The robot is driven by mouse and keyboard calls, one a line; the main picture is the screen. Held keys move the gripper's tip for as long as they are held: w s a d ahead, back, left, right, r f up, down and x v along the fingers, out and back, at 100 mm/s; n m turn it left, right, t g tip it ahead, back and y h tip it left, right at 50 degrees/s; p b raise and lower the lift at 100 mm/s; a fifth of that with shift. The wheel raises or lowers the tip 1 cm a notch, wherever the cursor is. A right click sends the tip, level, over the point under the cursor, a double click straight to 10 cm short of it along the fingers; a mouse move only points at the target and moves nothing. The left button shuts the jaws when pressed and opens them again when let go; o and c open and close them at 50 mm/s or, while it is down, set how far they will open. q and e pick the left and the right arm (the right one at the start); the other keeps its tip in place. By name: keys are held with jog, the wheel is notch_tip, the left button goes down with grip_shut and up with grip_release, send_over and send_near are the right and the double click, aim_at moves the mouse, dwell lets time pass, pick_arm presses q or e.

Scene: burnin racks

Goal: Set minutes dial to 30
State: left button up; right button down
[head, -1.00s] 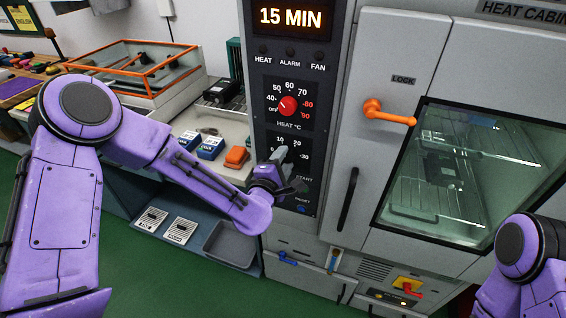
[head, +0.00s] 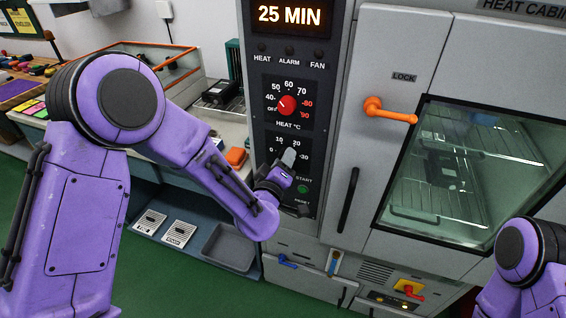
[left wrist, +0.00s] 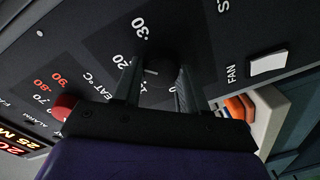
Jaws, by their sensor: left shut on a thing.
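The minutes dial (left wrist: 152,72) is a dark knob on the black control panel, marked 0, 10, 20 and 30. My left gripper (left wrist: 155,85) is shut on it, a finger on each side. In the head view my left gripper (head: 287,160) covers most of the knob. The display (head: 289,15) above reads 25 MIN. My right arm shows only in part at the lower right edge, and its gripper is out of the picture.
The red heat dial (head: 287,105) sits just above, with a green start button (head: 303,189) below right. An orange door handle (head: 389,111) sticks out from the cabinet. A black vertical handle (head: 348,200) is close by on the right.

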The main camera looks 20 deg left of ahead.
pick_arm(q)
jog(key=shift+f+m+t+b, duration=0.1)
jog(key=shift+m+t+b, duration=0.3)
jog(key=shift+m, duration=3.8)
jog(key=o, duration=1.1)
jog(key=shift+c, duration=0.2)
jog(key=shift+s, duration=0.1)
jog(key=s+b, duration=0.1)
jog(key=s, duration=0.9)
jog(key=shift+s+d+b, duration=0.2)
jog(key=shift+b, duration=0.15)
